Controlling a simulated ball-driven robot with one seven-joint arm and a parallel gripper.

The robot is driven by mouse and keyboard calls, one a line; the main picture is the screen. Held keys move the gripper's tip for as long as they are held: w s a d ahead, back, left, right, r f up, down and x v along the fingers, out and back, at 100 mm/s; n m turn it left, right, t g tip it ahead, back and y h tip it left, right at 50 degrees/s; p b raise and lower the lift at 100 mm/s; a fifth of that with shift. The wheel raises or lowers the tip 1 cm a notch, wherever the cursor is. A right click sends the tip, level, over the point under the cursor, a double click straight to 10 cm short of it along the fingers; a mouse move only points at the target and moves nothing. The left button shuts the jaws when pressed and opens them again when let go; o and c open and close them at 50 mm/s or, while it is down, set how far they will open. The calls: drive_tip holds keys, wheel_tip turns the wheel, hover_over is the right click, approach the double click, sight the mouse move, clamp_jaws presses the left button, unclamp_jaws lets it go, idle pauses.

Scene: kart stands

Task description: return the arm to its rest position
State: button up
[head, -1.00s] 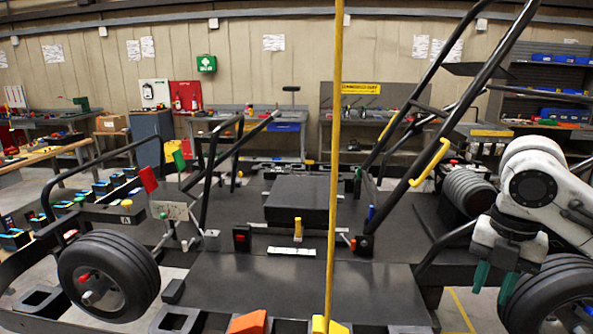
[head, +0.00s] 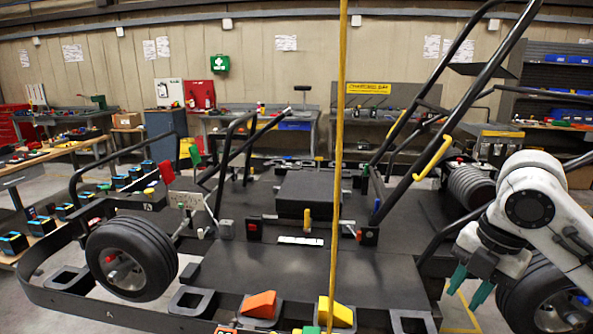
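My white arm comes in from the right edge in the head view and bends down to my gripper (head: 470,286). Its two green fingers point down and stand apart, with nothing seen between them, so it looks open and empty. The gripper is at the right side of the kart frame (head: 265,270), in front of the rear right black tyre (head: 516,300), which my arm partly hides. I cannot tell how far the fingers are from the tyre.
A yellow pole (head: 339,120) stands upright across the middle of the view. An orange wedge (head: 259,304) and a yellow wedge (head: 336,312) sit at the kart's near edge. Black bars slope up above my arm. Work tables (head: 30,165) stand at left; some floor shows beyond.

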drive_tip(key=w+a+f+m+t+y, duration=0.1)
drive_tip(key=a+f+m+t+y, duration=0.15)
drive_tip(key=a, duration=0.55)
drive_tip(key=s+a+f+m+y, duration=0.1)
drive_tip(key=s+a+f+m, duration=0.2)
drive_tip(key=f+m, duration=0.25)
drive_tip(key=s+a+f+m+y, duration=0.1)
drive_tip(key=s+a+f+m, duration=0.15)
drive_tip(key=f+m, duration=0.35)
drive_tip(key=s+d+f+m+h, duration=0.2)
drive_tip(key=s+f+m, duration=0.5)
drive_tip(key=s+f, duration=0.5)
drive_tip(key=s+d+f+m+g+h, duration=0.1)
drive_tip(key=s+d+f+m+h, duration=0.1)
drive_tip(key=s+d, duration=0.2)
drive_tip(key=s+d+f+m+g+h, duration=0.1)
drive_tip(key=s+d+f+m+h, duration=0.1)
drive_tip(key=s, duration=0.9)
drive_tip(key=shift+d+f+m+g, duration=0.35)
drive_tip(key=shift+d+f+m, duration=0.05)
drive_tip(key=shift+d+f, duration=0.45)
